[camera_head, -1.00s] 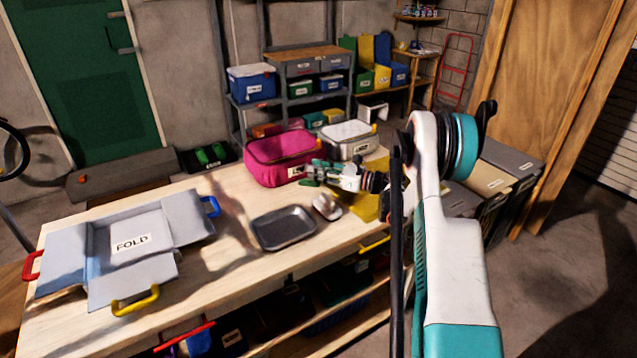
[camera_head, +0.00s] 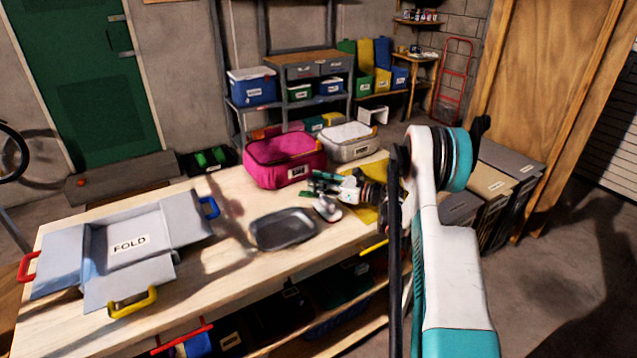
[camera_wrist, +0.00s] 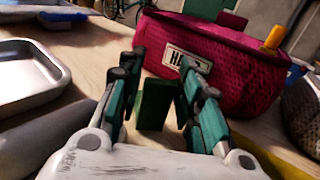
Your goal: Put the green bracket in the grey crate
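The green bracket (camera_wrist: 153,104) stands upright as a dark green plate on the table in the wrist view, in front of the pink bag. My gripper (camera_wrist: 160,68) is open, with its green-padded fingers on either side of the bracket and a gap showing beside it. I cannot tell whether either finger touches it. In the head view my gripper (camera_head: 316,182) is low over the table in front of the pink bag, where the bracket is hard to make out.
The pink bag (camera_head: 284,163) stands close beyond my gripper. A dark metal tray (camera_head: 283,230) and a small pale object (camera_head: 327,208) lie nearer. A folding box (camera_head: 140,285) lies at the left. The wooden table (camera_head: 225,280) has clear room in front.

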